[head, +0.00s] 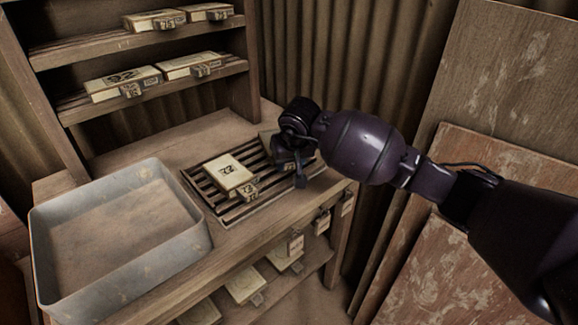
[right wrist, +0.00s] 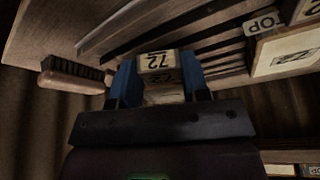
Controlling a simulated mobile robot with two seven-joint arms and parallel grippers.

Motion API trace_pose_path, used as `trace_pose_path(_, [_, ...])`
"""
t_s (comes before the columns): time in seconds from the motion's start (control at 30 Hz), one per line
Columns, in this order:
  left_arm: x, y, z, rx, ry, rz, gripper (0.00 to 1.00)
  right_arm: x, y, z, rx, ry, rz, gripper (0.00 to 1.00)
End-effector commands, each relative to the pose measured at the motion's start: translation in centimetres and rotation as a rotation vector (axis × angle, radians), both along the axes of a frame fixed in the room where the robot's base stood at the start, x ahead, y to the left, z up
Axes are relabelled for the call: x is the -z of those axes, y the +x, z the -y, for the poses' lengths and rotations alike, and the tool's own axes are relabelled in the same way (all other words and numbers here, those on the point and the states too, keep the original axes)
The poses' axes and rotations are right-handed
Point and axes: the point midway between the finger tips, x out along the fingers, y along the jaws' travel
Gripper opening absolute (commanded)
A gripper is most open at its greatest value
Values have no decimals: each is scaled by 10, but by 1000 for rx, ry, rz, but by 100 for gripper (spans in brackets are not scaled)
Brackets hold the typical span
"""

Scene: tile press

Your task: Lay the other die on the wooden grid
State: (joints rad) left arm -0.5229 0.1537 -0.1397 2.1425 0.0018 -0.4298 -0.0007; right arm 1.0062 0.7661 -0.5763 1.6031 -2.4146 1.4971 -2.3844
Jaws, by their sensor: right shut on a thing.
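The wooden grid (head: 236,210) lies on the bench right of the metal tray, and its slats show in the right wrist view (right wrist: 205,45). One pale die marked 22 (head: 229,174) lies flat on its left part; it also shows at the right of the right wrist view (right wrist: 288,52). My right gripper (head: 292,170) is over the right end of the grid. Its blue fingers (right wrist: 160,78) are shut on the other die's tab, marked 72 (right wrist: 158,61). That die's body is mostly hidden; I cannot tell whether it touches the slats. My left gripper is out of view.
An empty grey metal tray (head: 190,235) stands at the left of the bench. Shelves (head: 160,95) behind hold several dies, and more lie on a shelf below. A brush (right wrist: 72,82) is beside the grid. Boards (head: 470,200) lean at the right.

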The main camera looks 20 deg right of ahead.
Motion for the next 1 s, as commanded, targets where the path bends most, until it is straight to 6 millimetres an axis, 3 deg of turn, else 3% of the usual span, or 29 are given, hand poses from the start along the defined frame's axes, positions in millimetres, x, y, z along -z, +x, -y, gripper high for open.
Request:
trace_pose_path(0.1, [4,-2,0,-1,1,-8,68,17,0,0,0,1,-3,5])
trace_pose_path(0.53, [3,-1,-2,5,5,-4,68,20,0,0,-1,0,2,5])
trace_pose_path(0.57, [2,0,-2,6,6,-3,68,20,0,0,0,-1,-1,47])
trace_pose_path(0.7, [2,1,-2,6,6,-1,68,20,0,0,0,0,0,68])
trace_pose_path(1.0, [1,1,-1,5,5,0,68,18,0,0,0,0,0,68])
